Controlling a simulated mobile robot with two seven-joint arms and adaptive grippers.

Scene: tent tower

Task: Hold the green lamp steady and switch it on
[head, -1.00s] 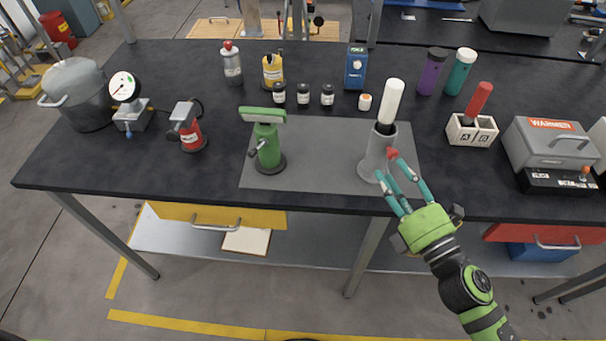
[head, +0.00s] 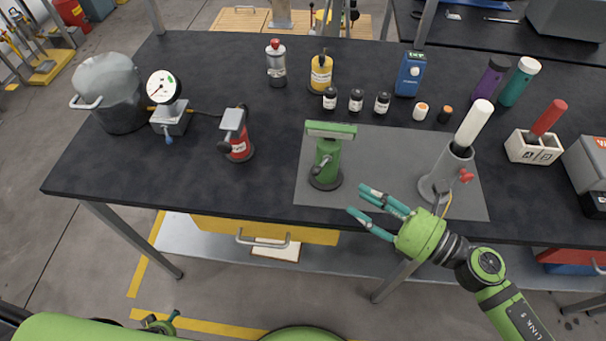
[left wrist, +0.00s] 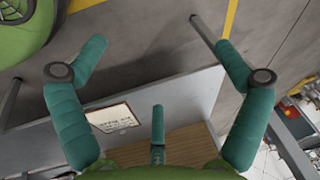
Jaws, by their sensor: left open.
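The green lamp (head: 327,158) stands upright on a grey mat (head: 395,150), with a flat bar-shaped head and a dark knob low on its left side. I cannot tell whether it is lit. My right gripper (head: 360,200) has teal fingers spread open and empty. It is at the table's front edge, right of and nearer than the lamp, apart from it. My left gripper (left wrist: 160,55) is open and empty in the left wrist view, over the floor and lower shelf.
A grey lamp (head: 435,185) with a white head and red knob stands on the mat's right side, close behind my right wrist. A red lamp (head: 240,148) stands to the left. Small dark jars (head: 356,100) stand behind the mat. The table's front left is clear.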

